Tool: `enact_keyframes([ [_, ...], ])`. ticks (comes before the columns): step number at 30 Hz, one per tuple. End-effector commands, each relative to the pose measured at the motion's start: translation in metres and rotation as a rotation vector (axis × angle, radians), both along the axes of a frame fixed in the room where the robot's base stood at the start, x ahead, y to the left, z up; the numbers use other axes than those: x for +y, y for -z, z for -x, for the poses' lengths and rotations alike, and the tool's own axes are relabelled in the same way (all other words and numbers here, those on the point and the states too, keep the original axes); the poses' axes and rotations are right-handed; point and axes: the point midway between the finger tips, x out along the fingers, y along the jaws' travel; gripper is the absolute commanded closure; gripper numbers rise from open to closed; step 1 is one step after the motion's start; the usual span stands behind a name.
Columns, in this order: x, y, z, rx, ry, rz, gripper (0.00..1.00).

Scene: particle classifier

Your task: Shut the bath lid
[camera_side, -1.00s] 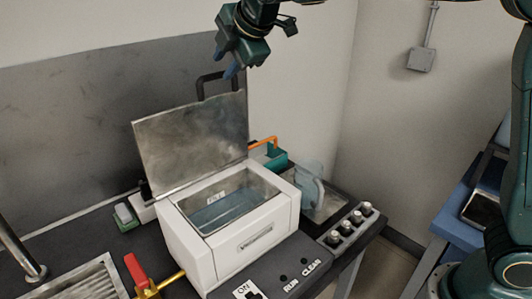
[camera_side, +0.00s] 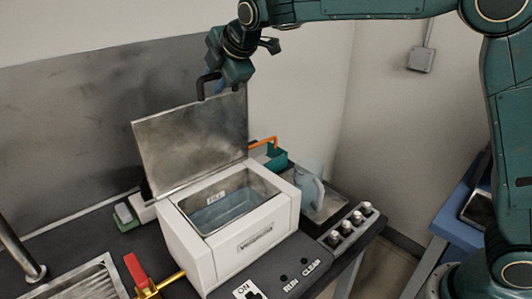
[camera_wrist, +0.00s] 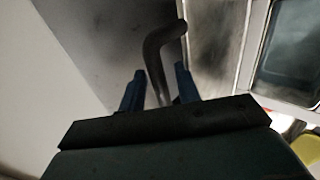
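The bath is a white box (camera_side: 240,237) with a metal-lined basin of bluish liquid, standing on the dark bench. Its grey metal lid (camera_side: 195,142) stands open, leaning slightly back from the rear edge. A dark bent handle (camera_side: 202,86) sits at the lid's top edge. My gripper (camera_side: 218,80) is down at this handle, partly hiding it. In the wrist view my gripper's two blue fingers (camera_wrist: 160,72) are apart, and the handle (camera_wrist: 154,57) runs up between them. Contact between fingers and handle cannot be made out.
A red-handled valve (camera_side: 137,271) stands front left of the bath. A rack of small vials (camera_side: 349,228) and a clear bluish guard (camera_side: 309,187) are at the right. A teal container (camera_side: 272,155) with an orange part is behind. Grey panel and walls stand behind the lid.

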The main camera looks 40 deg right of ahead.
Motion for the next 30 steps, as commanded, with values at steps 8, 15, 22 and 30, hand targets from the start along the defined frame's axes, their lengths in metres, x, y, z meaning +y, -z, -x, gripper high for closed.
enact_keyframes([
  [8, 0.000, 0.000, 0.000, 0.000, 0.000, 0.000, 0.96],
  [15, 0.000, -0.001, 0.003, -0.001, 0.000, 0.000, 0.96],
  [22, 0.000, 0.000, 0.013, 0.000, 0.000, 0.000, 0.96],
  [30, 0.000, 0.000, 0.027, 0.000, 0.000, 0.000, 0.96],
])
